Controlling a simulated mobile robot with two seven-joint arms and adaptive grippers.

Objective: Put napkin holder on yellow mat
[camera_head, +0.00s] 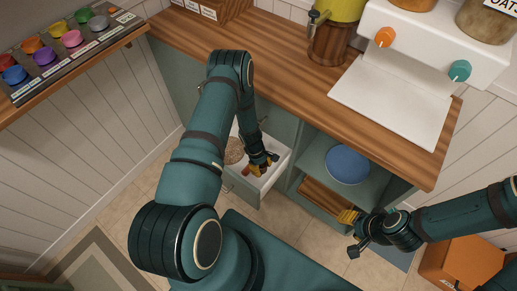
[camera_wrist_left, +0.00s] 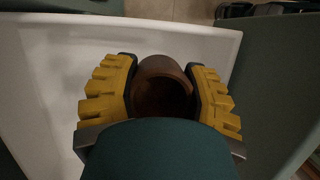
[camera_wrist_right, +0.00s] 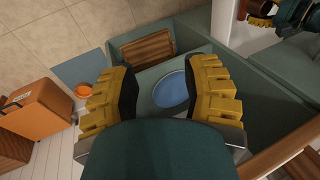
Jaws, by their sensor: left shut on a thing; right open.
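My left gripper (camera_head: 262,166) is inside an open white drawer (camera_head: 273,178), below the wooden counter. In the left wrist view the gripper (camera_wrist_left: 163,92) is shut on a brown, hollow round piece (camera_wrist_left: 163,80), which looks like the napkin holder. The piece sits between the yellow finger pads, and its lower part is hidden by my gripper. My right gripper (camera_head: 352,232) is open and empty in front of the lower open cabinet. It also shows in the right wrist view (camera_wrist_right: 160,90). I cannot make out a yellow mat in any view.
A tan round object (camera_head: 234,150) lies in the drawer. A blue plate (camera_head: 347,164) is on the cabinet shelf, above a wooden board (camera_head: 325,198). A white appliance (camera_head: 395,100) stands on the counter (camera_head: 270,62). An orange box (camera_head: 460,265) is on the floor at right.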

